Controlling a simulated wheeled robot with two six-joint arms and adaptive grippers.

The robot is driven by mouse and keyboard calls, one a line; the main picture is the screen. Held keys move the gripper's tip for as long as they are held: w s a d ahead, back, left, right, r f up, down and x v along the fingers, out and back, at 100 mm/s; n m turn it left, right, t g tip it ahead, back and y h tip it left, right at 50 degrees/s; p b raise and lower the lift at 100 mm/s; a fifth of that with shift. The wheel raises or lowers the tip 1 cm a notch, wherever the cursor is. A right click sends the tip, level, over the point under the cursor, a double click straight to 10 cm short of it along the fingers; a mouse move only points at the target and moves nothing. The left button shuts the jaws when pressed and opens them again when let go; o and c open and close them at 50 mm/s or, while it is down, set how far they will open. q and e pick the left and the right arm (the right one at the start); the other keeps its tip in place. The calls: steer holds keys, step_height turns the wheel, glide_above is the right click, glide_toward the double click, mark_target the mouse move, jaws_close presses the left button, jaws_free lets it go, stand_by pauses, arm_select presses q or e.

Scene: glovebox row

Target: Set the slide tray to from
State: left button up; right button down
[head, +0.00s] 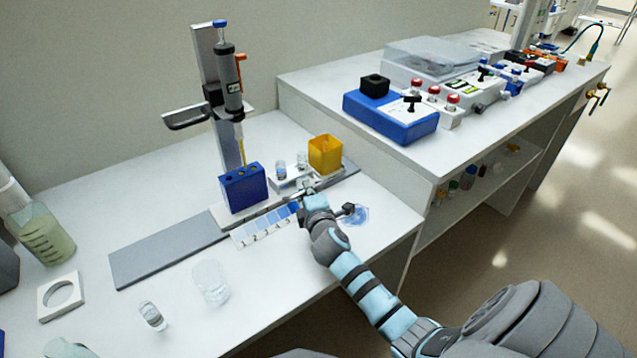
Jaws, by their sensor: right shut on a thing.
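A grey rail (165,252) runs across the white bench from lower left to upper right. A pale slide tray (318,177) sits at its right part, bearing small clear vials (281,170) and a yellow square cup (325,152). A blue block with holes (242,189) stands left of it, under a syringe on an upright stand. My right gripper (306,190) is shut at the front edge of the slide tray; its fingertips are small and the exact contact is hard to see. My left gripper is not in view.
A blue-and-white printed strip (265,226) lies just left of my right gripper. A clear beaker (210,282), a vial (152,315) and a white ring holder (61,297) stand at front left. A higher bench (330,86) with devices borders the right.

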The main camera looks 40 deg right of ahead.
steer(key=c, duration=1.7)
jaws_free()
steer(key=v, duration=1.2)
